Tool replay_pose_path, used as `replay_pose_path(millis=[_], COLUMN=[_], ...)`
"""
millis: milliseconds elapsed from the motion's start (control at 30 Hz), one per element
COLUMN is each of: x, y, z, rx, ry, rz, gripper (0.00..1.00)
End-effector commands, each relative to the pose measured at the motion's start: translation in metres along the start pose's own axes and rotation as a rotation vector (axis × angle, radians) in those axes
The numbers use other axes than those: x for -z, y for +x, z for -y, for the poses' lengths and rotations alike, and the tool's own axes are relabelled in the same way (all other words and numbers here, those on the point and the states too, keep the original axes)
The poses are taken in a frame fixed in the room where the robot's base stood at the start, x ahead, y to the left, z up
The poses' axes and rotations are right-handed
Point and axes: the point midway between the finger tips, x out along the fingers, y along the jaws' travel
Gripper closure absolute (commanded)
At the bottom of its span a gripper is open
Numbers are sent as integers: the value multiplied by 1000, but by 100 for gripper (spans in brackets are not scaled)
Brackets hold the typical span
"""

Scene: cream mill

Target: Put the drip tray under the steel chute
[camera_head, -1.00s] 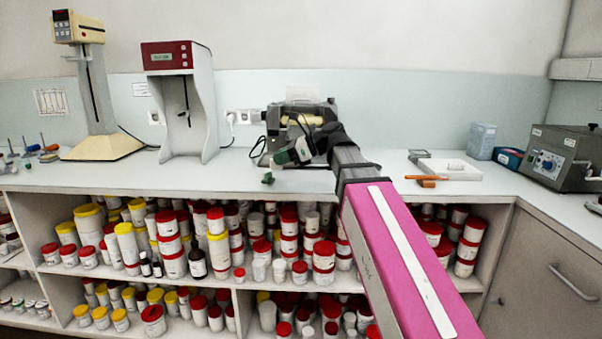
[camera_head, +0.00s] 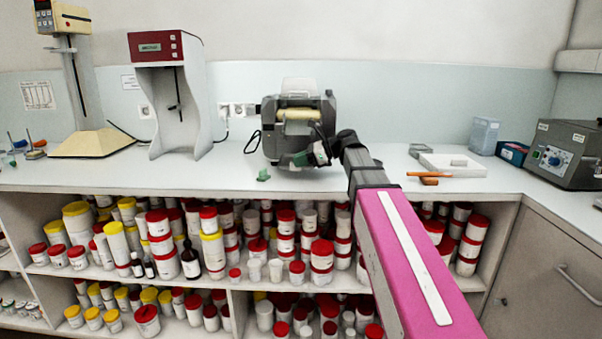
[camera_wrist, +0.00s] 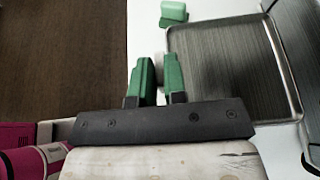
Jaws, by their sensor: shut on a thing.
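The drip tray (camera_wrist: 235,75) is a shallow brushed-metal tray with a raised rim and rounded corners, filling the right of the wrist view. In the head view my gripper (camera_head: 310,157) is low at the front of the grey roller mill (camera_head: 298,118), near the bench edge. The mill has a pale roller on top. I cannot clearly make out the steel chute; my gripper and arm cover part of the mill's front.
A small green piece (camera_head: 263,174) lies on the bench left of my gripper and shows beyond the tray in the wrist view (camera_wrist: 173,12). A white shallow box (camera_head: 470,170) and an orange-handled tool (camera_head: 428,175) lie to the right. Shelves of jars (camera_head: 160,245) fill the space below.

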Motion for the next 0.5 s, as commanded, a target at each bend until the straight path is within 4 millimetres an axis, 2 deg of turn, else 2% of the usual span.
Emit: replay_pose_path(millis=[267, 500], x=[14, 40], y=[2, 13], z=[4, 3], rx=[-1, -1], ry=[1, 1], rz=[1, 1], gripper=[100, 100])
